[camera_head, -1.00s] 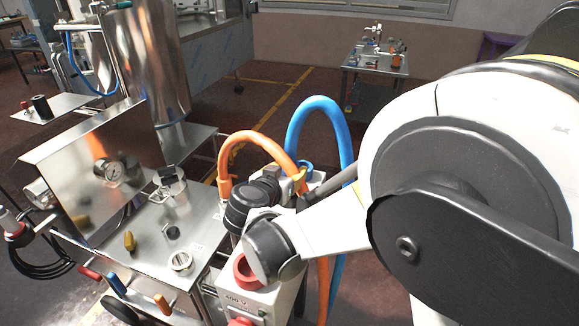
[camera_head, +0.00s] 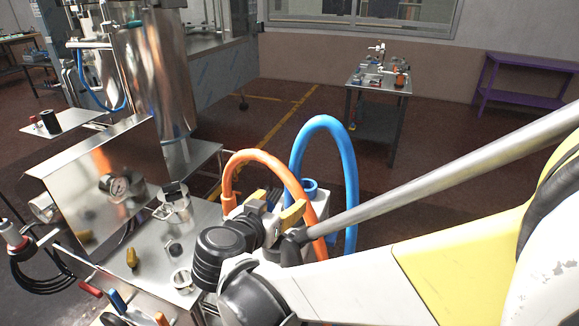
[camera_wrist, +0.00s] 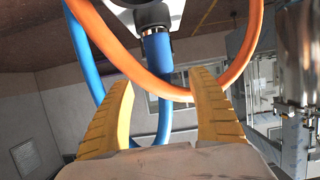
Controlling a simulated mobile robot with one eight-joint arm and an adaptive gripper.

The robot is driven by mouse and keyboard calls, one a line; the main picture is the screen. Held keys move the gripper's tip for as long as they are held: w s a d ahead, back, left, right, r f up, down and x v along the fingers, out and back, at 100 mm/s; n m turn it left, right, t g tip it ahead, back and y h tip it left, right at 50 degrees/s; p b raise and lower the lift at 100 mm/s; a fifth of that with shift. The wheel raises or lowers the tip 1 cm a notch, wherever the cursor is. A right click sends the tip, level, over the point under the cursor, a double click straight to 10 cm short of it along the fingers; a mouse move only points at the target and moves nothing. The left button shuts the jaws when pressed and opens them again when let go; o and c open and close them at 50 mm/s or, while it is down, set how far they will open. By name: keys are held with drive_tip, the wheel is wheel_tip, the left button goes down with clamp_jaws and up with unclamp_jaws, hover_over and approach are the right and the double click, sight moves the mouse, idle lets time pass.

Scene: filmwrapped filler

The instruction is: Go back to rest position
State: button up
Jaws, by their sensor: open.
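My gripper (camera_head: 275,204) has yellow fingers and is beside the looped hoses in the head view. In the wrist view my gripper (camera_wrist: 161,80) is open, its two fingers spread apart with nothing clamped between them. The orange hose (camera_head: 242,156) arches just behind the fingers in the head view. In the wrist view the orange hose (camera_wrist: 150,88) crosses near the fingertips; I cannot tell if it touches them. The blue hose (camera_head: 330,122) arches behind it, and in the wrist view the blue hose (camera_wrist: 158,58) shows between the fingers.
A steel machine table (camera_head: 208,212) with a gauge (camera_head: 116,187) and fittings stands left of my arm. A tall steel tank (camera_head: 160,80) is behind it. A small workbench (camera_head: 378,86) and a purple shelf (camera_head: 525,62) stand farther back. The floor between is clear.

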drive_tip(key=s+d+f+n+g, duration=0.1)
drive_tip(key=s+d+g, duration=0.15)
drive_tip(key=d, duration=0.45)
drive_tip(key=s+d+n+g, duration=0.1)
drive_tip(key=s+d+g, duration=0.15)
drive_tip(key=d, duration=0.45)
drive_tip(key=s+d+f+n+g+y, duration=0.1)
drive_tip(key=s+d+y, duration=0.3)
drive_tip(key=s, duration=0.9)
drive_tip(key=shift+d+f+n+y, duration=0.2)
drive_tip(key=shift+d+n+y, duration=0.25)
drive_tip(key=shift+d, duration=1.3)
